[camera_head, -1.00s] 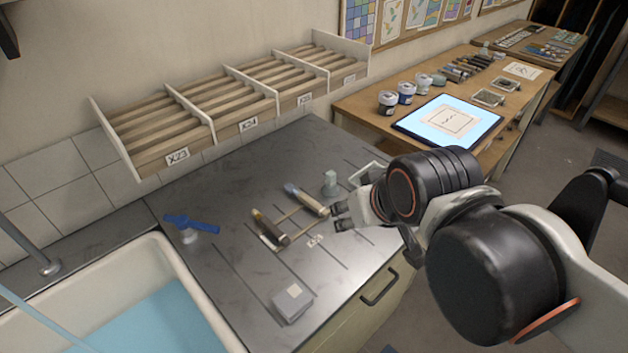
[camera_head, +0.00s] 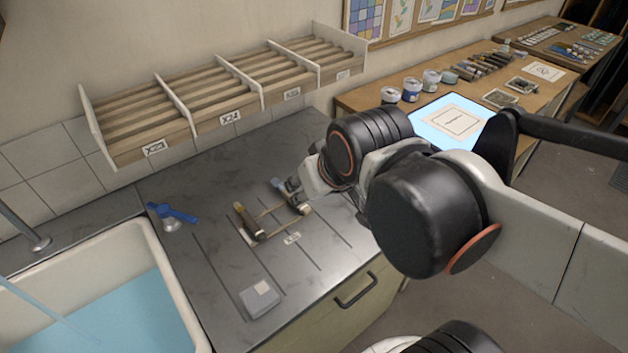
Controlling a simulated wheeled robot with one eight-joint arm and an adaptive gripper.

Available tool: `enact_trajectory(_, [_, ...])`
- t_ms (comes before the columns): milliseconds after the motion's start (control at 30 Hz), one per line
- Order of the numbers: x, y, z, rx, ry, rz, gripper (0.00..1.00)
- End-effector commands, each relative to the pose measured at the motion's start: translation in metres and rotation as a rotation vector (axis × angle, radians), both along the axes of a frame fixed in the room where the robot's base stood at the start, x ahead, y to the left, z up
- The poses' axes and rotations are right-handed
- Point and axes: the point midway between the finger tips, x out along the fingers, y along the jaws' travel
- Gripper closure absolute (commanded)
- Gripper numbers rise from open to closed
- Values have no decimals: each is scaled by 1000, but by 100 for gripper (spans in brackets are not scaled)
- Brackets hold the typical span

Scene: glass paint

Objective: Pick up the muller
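The muller is not plainly visible now. The small grey-green glass piece that stood on the counter near the right brush in the earlier view is now behind my gripper and wrist. My gripper (camera_head: 292,189) is over the right part of the dark grey counter (camera_head: 215,175), at the right brush (camera_head: 304,209), and covers part of it. Whether it touches the brush, I cannot tell. The fingers are small and partly hidden, so their opening is unclear. A left brush (camera_head: 248,222) lies on a thin wooden rest, clear of my gripper.
A blue-handled tool (camera_head: 178,212) stands near the sink (camera_head: 178,275). A grey block (camera_head: 259,298) sits at the counter's front. A slotted wooden rack (camera_head: 190,110) is along the wall. A wooden table (camera_head: 357,101) with jars and a lit panel (camera_head: 431,134) stands behind my arm.

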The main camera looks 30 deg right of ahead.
Motion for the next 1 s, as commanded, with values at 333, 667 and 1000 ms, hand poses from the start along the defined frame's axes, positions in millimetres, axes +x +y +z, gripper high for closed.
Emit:
enact_trajectory(333, [45, -15, 27, -6, 3, -33, 57])
enact_trajectory(667, [125, -47, 48, -15, 7, -92, 57])
enact_trajectory(1000, [154, -105, -23, -28, 167, 46, 57])
